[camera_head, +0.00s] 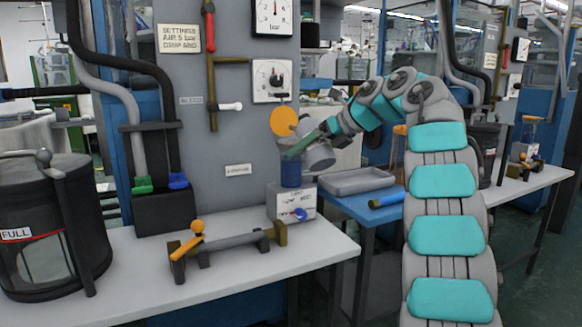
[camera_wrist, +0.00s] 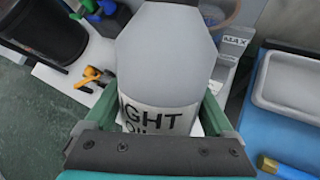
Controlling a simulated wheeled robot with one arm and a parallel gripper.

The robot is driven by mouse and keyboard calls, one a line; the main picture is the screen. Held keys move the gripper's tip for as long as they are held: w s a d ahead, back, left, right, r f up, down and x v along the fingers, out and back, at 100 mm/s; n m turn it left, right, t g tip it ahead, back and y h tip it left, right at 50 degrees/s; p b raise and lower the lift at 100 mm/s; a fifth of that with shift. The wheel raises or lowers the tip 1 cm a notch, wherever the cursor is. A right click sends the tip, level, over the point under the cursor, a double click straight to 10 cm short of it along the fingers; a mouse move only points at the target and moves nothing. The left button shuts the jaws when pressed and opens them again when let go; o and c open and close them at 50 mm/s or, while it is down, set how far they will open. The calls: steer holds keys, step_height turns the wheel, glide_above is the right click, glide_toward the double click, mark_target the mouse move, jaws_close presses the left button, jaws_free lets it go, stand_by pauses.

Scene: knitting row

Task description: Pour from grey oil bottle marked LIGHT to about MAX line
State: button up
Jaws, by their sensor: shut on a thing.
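My gripper (camera_head: 303,146) is shut on the grey oil bottle (camera_head: 320,157). In the wrist view the green fingers (camera_wrist: 160,108) hold the bottle (camera_wrist: 172,60) on both sides of its white label, which partly reads "IGHT OI". In the head view the bottle looks tilted beside and above the blue-tinted reservoir (camera_head: 291,174). The reservoir's rim also shows in the wrist view (camera_wrist: 232,12), with the MAX mark (camera_wrist: 235,41) near it. The bottle's mouth is hidden, and I cannot tell whether oil flows. The level against the MAX line is not readable.
An orange disc (camera_head: 284,121) is just above the reservoir. The reservoir stands on a labelled grey block (camera_head: 290,204) at the white bench's edge. A grey tray (camera_head: 356,181) and a blue cylinder (camera_head: 386,201) lie on the blue table. A gauge panel rises behind.

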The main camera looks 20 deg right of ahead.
steer(key=shift+w+f+n+t+b, duration=0.15)
steer(key=shift+w+f+t+b, duration=0.3)
steer(key=shift+b, duration=1.6)
steer(key=shift+w+f+n+t+b, duration=0.15)
steer(key=shift+f+t+b, duration=0.45)
steer(key=shift+b, duration=1.4)
